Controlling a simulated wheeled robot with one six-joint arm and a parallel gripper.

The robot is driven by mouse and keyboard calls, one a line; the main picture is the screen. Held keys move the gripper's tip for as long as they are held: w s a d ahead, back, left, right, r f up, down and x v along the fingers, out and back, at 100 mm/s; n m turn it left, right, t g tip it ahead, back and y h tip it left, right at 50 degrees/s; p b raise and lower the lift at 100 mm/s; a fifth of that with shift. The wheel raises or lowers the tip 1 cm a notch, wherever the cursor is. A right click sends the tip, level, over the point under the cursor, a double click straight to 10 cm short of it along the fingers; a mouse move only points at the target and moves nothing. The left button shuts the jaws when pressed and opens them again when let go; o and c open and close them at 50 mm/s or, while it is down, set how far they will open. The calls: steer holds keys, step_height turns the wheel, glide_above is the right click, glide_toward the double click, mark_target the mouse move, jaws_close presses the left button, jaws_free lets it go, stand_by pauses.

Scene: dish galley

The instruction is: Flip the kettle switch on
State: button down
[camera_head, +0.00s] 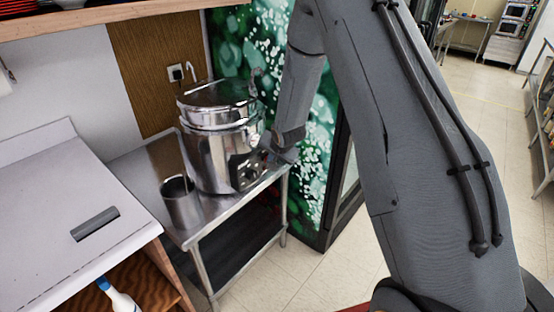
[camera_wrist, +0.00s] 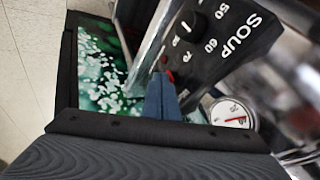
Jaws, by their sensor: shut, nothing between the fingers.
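The kettle is a large shiny steel soup kettle (camera_head: 207,160) with a lid, standing on a steel table. Its black control panel (camera_head: 247,171) faces right, towards my gripper (camera_head: 270,158). In the wrist view the panel (camera_wrist: 226,32) shows the word SOUP and dial numbers. A small red part (camera_wrist: 170,75), seemingly the switch, shows at the panel's lower edge. My gripper's shut fingers (camera_wrist: 162,96) are right next to this red part and partly cover it. Whether they touch it, and the switch's position, I cannot tell.
A round gauge (camera_wrist: 232,114) sits beside the panel. A steel pot (camera_head: 181,203) stands left of the kettle on the steel table (camera_head: 222,208). A wall socket (camera_head: 176,73) is behind. Open tiled floor (camera_head: 275,270) lies in front.

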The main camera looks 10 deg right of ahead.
stand_by(0.3)
steer(key=shift+w+a, duration=0.2)
steer(key=shift+a, duration=0.1)
steer(key=shift+d+r, duration=0.1)
steer(key=shift+w+d+p, duration=0.15)
steer(key=shift+d+p, duration=0.4)
steer(key=shift+d, duration=0.15)
